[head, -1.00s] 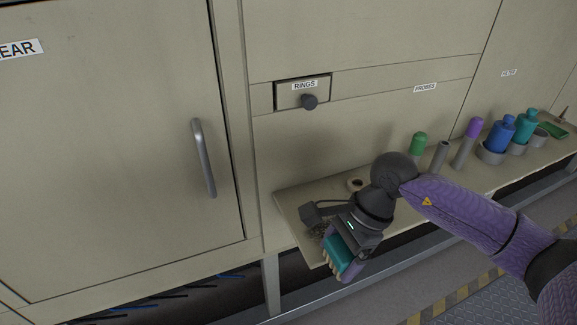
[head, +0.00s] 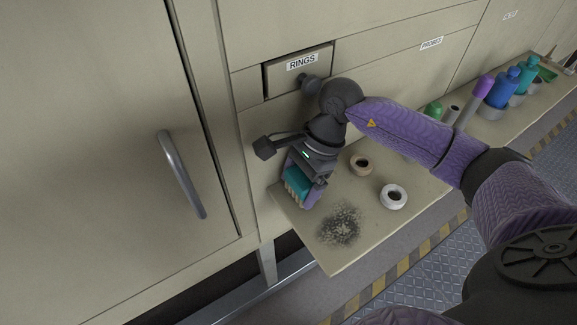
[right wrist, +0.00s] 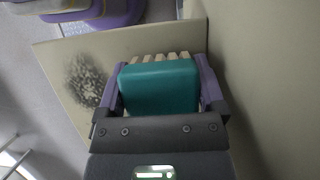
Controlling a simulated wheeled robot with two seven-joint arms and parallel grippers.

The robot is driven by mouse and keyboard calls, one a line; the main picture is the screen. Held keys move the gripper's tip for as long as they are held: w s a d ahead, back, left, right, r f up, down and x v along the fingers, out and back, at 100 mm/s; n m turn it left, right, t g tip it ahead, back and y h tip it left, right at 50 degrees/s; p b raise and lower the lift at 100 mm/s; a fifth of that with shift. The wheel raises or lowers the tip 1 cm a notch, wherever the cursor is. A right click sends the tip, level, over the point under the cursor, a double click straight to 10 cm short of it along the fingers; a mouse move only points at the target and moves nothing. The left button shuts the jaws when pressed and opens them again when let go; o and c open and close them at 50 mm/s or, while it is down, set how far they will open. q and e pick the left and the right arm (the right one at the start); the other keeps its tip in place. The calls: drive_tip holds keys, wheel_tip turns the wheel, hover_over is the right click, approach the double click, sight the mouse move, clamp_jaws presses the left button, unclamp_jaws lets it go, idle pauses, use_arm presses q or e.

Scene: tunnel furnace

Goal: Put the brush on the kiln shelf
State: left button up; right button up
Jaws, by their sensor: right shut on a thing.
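The brush (head: 297,187) has a teal body and pale bristle tufts. My right gripper (head: 304,188) is shut on it, near the left end of the shelf beside the cabinet front. In the right wrist view the teal brush (right wrist: 160,88) sits between the two purple fingers of the gripper (right wrist: 162,90), bristles pointing away from the palm. The kiln shelf (head: 408,170) is a beige ledge along the cabinet. I cannot tell whether the bristles touch it. My left gripper is not in view.
A dark sooty patch (head: 340,225) marks the shelf. A tan ring (head: 361,164) and a white ring (head: 394,197) lie near it. Green, purple and blue bottles (head: 500,88) stand farther right. A drawer labelled RINGS (head: 301,66) and a door handle (head: 182,175) are close by.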

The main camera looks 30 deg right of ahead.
drive_tip(key=shift+w+f, duration=0.45)
drive_tip(key=shift+w, duration=0.05)
drive_tip(key=shift+s+r, duration=0.1)
drive_tip(key=shift+s, duration=0.15)
drive_tip(key=shift+s+r, duration=0.1)
drive_tip(key=shift+s, duration=0.25)
drive_tip(key=o, duration=0.8)
drive_tip(key=shift+w+f+b, duration=0.1)
drive_tip(key=shift+f+b, duration=0.15)
drive_tip(key=shift+b, duration=0.05)
drive_tip(key=shift+o, duration=0.6)
drive_tip(key=shift+r, duration=0.1)
drive_tip(key=p+v, duration=0.2)
drive_tip(key=v, duration=0.5)
drive_tip(key=shift+r, duration=0.35)
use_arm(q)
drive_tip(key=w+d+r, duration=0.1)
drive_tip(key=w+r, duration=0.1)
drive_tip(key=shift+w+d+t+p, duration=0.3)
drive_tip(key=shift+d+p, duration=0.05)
use_arm(e)
drive_tip(key=v, duration=0.4)
drive_tip(key=shift+d+r, duration=0.2)
drive_tip(key=shift+r, duration=0.05)
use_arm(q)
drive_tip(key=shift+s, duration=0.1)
